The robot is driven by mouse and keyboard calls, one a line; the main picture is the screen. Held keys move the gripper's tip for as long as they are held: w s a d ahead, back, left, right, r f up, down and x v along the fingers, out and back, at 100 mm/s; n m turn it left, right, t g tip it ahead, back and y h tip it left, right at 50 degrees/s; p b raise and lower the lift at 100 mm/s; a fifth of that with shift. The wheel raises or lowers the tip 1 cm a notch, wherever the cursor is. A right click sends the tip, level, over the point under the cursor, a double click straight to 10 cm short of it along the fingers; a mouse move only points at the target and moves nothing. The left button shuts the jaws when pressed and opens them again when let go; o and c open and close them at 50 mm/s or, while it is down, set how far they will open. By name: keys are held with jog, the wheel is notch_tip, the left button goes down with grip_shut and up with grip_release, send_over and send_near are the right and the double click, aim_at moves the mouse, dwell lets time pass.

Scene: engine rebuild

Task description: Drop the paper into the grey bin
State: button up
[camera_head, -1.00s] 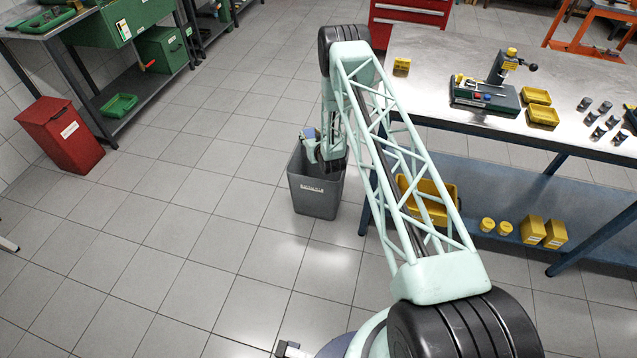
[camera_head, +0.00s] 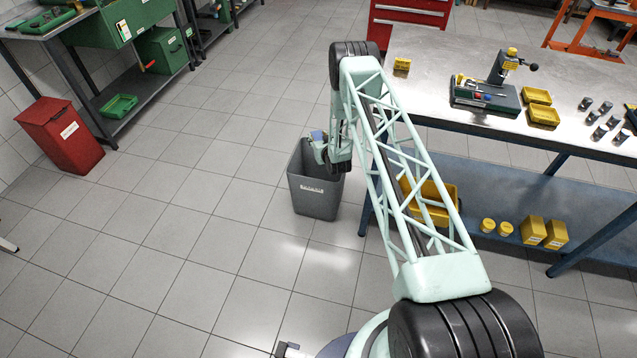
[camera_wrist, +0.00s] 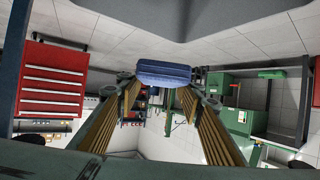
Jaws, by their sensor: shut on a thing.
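The grey bin (camera_head: 316,198) stands upright on the floor beside the workbench, left of centre in the head view. My gripper (camera_head: 320,143) is over the bin's opening, partly hidden behind my arm. In the wrist view my gripper (camera_wrist: 164,80) is shut on a small blue piece, which I take to be the paper (camera_wrist: 164,73), between its fingertips. The blue paper also shows in the head view (camera_head: 318,136), at the height of the bin's rim in the picture; how far above it I cannot tell. The inside of the bin is mostly hidden.
The workbench (camera_head: 440,60) with yellow trays and a small fixture stands right of the bin. A yellow crate (camera_head: 430,205) is on its lower shelf. A red bin (camera_head: 62,135) stands far left by the green shelving. The floor between is clear.

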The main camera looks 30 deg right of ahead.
jog(key=shift+f+b, duration=1.1)
jog(key=shift+f, duration=1.65)
jog(key=o, duration=1)
jog(key=shift+c, duration=0.2)
jog(key=shift+s, duration=0.2)
jog(key=v, duration=1.1)
jog(key=shift+s+r, duration=0.2)
jog(key=shift+s, duration=0.05)
jog(key=shift+a, duration=0.1)
